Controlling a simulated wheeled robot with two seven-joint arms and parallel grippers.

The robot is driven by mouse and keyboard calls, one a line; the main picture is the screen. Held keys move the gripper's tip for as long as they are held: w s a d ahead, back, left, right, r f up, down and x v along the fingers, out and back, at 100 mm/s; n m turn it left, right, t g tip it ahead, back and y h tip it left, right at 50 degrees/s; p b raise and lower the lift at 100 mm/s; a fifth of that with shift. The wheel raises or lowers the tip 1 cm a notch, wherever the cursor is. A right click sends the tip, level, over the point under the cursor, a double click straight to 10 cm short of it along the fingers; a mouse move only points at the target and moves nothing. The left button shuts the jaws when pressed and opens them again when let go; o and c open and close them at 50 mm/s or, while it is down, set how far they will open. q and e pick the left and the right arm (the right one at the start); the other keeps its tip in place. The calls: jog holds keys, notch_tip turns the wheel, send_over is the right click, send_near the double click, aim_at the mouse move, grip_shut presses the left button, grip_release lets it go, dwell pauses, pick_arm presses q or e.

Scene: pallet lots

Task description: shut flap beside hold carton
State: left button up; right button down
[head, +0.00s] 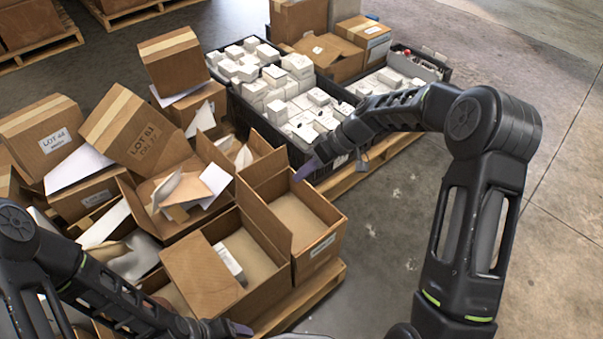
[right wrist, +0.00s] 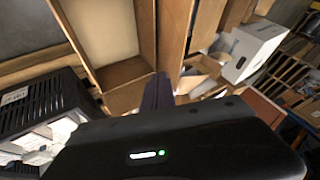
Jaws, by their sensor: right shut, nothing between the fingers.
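An open, empty-looking carton (head: 318,262) with a small white label, too small to read, stands at the right front of the pile; its inside shows in the right wrist view (right wrist: 105,30). A raised flap (head: 264,215) stands between it and the open carton to its left (head: 215,285), which holds a small white box (head: 229,263). I cannot tell which carton is the hold one. My right gripper (head: 306,171) is shut and empty, near the labelled carton's far edge; its purple fingers (right wrist: 157,95) show in the wrist view. My left gripper (head: 240,329) is low at the front; its jaws are unclear.
Cartons marked LOT (head: 133,130) and loose paper crowd the left. A black crate of white boxes (head: 262,118) stands just beyond my right gripper; another black crate (head: 436,72) is behind. Bare concrete floor (head: 385,235) lies to the right.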

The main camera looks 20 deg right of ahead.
aim_at(261, 204)
jog(key=a+f+b, duration=0.2)
jog(key=a+f, duration=0.3)
jog(key=a, duration=0.3)
jog(key=shift+f, duration=0.2)
jog(key=shift+s+a+r, duration=0.1)
jog(key=shift+s+a, duration=0.05)
jog(key=shift+a, duration=0.05)
